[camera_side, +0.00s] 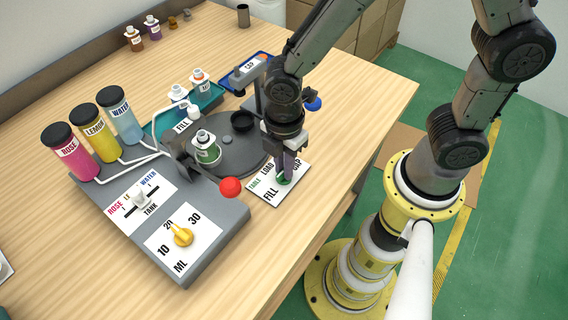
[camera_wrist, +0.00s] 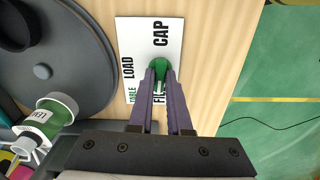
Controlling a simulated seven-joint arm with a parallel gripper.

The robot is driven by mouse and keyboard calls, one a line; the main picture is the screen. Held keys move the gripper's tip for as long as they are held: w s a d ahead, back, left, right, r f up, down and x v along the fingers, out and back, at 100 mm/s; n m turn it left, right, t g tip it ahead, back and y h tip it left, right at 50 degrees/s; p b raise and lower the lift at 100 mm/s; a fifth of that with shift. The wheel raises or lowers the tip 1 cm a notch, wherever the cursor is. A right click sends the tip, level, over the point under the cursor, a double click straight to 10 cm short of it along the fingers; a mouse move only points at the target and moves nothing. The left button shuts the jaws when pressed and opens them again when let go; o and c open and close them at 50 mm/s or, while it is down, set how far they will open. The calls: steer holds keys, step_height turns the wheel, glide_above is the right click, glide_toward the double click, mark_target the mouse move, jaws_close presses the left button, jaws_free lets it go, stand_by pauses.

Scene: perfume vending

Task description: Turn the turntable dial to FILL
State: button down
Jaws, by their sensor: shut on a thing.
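The green turntable dial (camera_side: 283,181) sits on a white card (camera_side: 264,187) marked TABLE, LOAD, CAP and FILL. In the wrist view the dial (camera_wrist: 159,64) shows between my fingertips. My gripper (camera_side: 287,174) points down and is shut on the dial; its purple fingers also show in the wrist view (camera_wrist: 161,75). The fingers partly cover the FILL word and the dial, so its pointer direction cannot be told. The dark grey turntable (camera_side: 238,158) lies beside the card, carrying a bottle with green liquid (camera_side: 207,152) near the FILL sign (camera_side: 182,126).
A grey console holds pink, yellow and blue tanks (camera_side: 123,123), a white tank selector (camera_side: 141,200) and a yellow ML dial (camera_side: 182,235). A red ball knob (camera_side: 230,187) stands close left of the card. A green tray (camera_side: 196,103) and a blue tray (camera_side: 241,72) lie behind.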

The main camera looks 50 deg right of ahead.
steer(key=shift+r+n, duration=0.1)
steer(key=shift+n, duration=0.4)
steer(key=c, duration=0.9)
jaws_free()
steer(key=shift+o, duration=0.2)
step_height(320, 180, up, 14)
